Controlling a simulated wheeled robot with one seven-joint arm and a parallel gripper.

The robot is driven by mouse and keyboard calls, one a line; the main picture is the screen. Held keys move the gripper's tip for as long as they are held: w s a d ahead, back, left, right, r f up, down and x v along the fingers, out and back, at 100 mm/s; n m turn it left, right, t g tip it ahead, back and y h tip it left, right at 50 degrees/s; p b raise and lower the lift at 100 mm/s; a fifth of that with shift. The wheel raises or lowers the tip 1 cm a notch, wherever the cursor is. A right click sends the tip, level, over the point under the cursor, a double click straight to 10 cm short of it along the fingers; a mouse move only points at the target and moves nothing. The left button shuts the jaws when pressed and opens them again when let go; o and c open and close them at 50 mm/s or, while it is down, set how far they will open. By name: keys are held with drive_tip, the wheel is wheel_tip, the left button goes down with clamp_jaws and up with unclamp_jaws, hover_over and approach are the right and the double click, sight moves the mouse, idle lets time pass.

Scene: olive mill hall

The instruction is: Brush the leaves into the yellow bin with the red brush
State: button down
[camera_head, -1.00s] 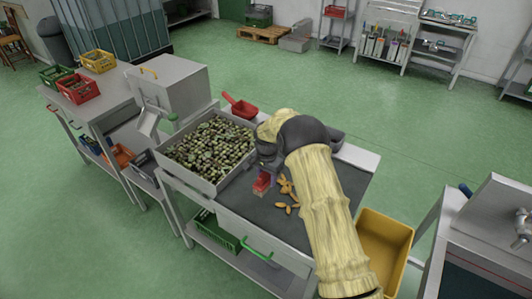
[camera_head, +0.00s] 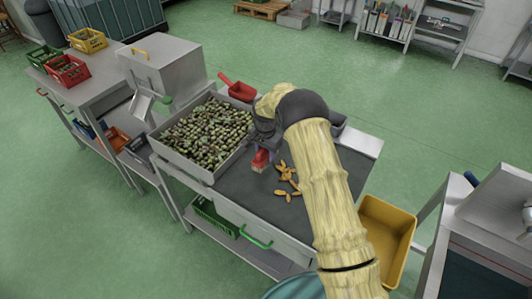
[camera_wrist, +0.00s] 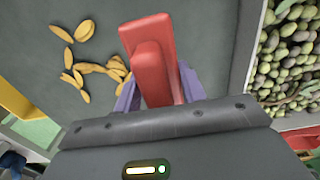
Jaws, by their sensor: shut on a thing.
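The red brush (camera_head: 261,160) is held by my gripper (camera_head: 264,148) over the dark table top, and its pale bristles point down at the table. In the wrist view the brush (camera_wrist: 150,55) sits between the purple fingers of my gripper (camera_wrist: 157,92). Several yellow-orange leaves (camera_head: 287,180) lie loose on the dark table top (camera_head: 245,195), just right of the brush. The yellow bin (camera_head: 384,240) is beyond the table's right edge, lower than the top, partly hidden by my arm.
A tray full of olives (camera_head: 170,165) stands left of the brush. A red scoop (camera_head: 238,90) lies behind it. A grey container (camera_head: 338,122) is at the back of the table, partly behind my arm. A steel machine (camera_head: 490,230) stands at the right.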

drive_tip(key=shift+f+b, duration=1.35)
drive_tip(key=shift+f, duration=1.15)
drive_tip(key=shift+s+d+r+p, duration=0.15)
drive_tip(key=shift+s+d+p, duration=0.3)
drive_tip(key=shift+d, duration=0.35)
drive_tip(key=shift+s+d+p, duration=0.85)
drive_tip(key=shift+s+d, duration=2.15)
drive_tip(key=shift+d, duration=1.4)
drive_tip(key=shift+s+d+p, duration=0.9)
drive_tip(key=shift+s+d, duration=2.05)
drive_tip(key=shift+d, duration=1.4)
drive_tip(key=shift+s+d+p, duration=0.85)
drive_tip(key=shift+s+d, duration=2.15)
drive_tip(key=shift+d, duration=1.4)
drive_tip(key=shift+r, duration=0.25)
drive_tip(key=r+p, duration=0.2)
drive_tip(key=r, duration=0.1)
drive_tip(key=r+p, duration=0.2)
drive_tip(key=shift+w+a, duration=0.2)
drive_tip(key=shift+a, duration=0.15)
